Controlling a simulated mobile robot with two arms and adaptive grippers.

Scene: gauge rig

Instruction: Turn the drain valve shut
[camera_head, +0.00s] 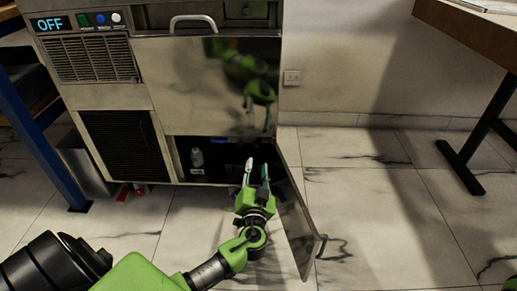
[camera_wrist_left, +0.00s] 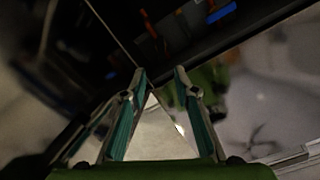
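My left gripper (camera_head: 257,166) is in front of the open lower compartment of the steel machine (camera_head: 200,85). Its two fingers are apart with nothing between them, and they point into the dark opening. In the left wrist view the gripper (camera_wrist_left: 160,74) also shows its fingertips apart. A small orange-red part (camera_wrist_left: 150,24) and a blue part (camera_wrist_left: 222,13) show in the dark beyond the fingers. I cannot tell whether either belongs to the drain valve; the valve is not clearly visible. My right gripper is not in view.
The compartment's hinged door (camera_head: 298,225) stands open, close to the right of my left gripper. A whitish bottle (camera_head: 197,158) is inside at the left. Small red parts (camera_head: 123,193) show under the machine. A desk (camera_head: 470,30) is at right; the tiled floor between is clear.

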